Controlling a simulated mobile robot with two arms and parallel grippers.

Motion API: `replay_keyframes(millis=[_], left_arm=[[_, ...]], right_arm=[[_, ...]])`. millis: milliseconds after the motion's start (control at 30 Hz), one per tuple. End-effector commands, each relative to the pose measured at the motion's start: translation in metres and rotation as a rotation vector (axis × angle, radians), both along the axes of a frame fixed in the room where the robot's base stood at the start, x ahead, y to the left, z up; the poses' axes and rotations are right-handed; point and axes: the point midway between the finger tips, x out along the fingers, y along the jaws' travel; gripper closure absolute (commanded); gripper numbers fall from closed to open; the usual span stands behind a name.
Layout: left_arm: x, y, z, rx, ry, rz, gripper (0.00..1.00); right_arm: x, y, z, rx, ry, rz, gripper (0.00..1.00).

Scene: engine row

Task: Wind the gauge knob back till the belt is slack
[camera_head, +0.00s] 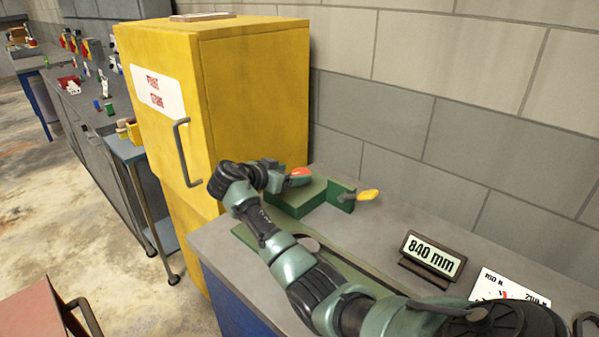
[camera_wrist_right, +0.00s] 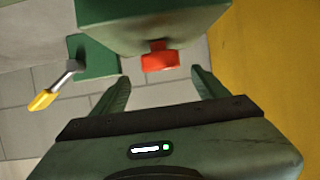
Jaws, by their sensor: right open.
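A red knob (camera_head: 299,176) sits at the end of a green block on the grey bench. It also shows in the right wrist view (camera_wrist_right: 160,57). My right gripper (camera_head: 277,174) is close to it, at the left end of the block. In the wrist view the fingers (camera_wrist_right: 160,88) are apart and empty, with the knob just ahead between their tips. A yellow-handled lever (camera_head: 368,195) stands out from a green bracket. A white gauge card (camera_head: 508,287) with N markings and a red mark is at lower right. I cannot make out a belt. My left gripper is not in view.
A sign reading 840 mm (camera_head: 432,255) stands on the bench (camera_head: 455,224). A tall yellow cabinet (camera_head: 255,95) stands close beyond my right gripper. A block wall runs behind the bench. My right forearm covers part of a green strip on the bench.

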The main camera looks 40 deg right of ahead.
Motion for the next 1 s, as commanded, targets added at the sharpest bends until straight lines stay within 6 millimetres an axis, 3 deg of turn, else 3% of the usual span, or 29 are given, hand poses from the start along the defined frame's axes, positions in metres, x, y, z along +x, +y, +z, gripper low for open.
replay_keyframes(millis=[100, 200, 400, 533, 667, 800, 900, 1000], left_arm=[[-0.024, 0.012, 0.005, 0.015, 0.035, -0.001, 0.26], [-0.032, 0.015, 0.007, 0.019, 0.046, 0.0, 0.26], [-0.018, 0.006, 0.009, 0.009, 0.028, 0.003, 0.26], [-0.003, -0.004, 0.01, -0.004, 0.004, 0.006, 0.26], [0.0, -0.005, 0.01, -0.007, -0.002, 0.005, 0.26], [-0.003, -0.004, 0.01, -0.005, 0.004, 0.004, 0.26], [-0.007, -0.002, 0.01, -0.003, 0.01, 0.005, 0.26], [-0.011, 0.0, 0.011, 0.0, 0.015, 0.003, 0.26]], right_arm=[[0.002, -0.021, -0.006, 0.0, 0.005, -0.002, 0.26], [0.004, -0.033, -0.013, 0.0, 0.006, -0.001, 0.26], [0.007, -0.046, -0.02, 0.003, 0.003, 0.002, 0.26], [0.007, -0.047, -0.021, 0.003, 0.002, 0.003, 0.26], [0.007, -0.047, -0.021, 0.003, 0.002, 0.003, 0.26], [0.007, -0.047, -0.021, 0.003, 0.002, 0.003, 0.65], [0.007, -0.047, -0.02, 0.003, 0.002, 0.003, 0.89], [0.007, -0.047, -0.02, 0.003, 0.002, 0.01, 0.88]])
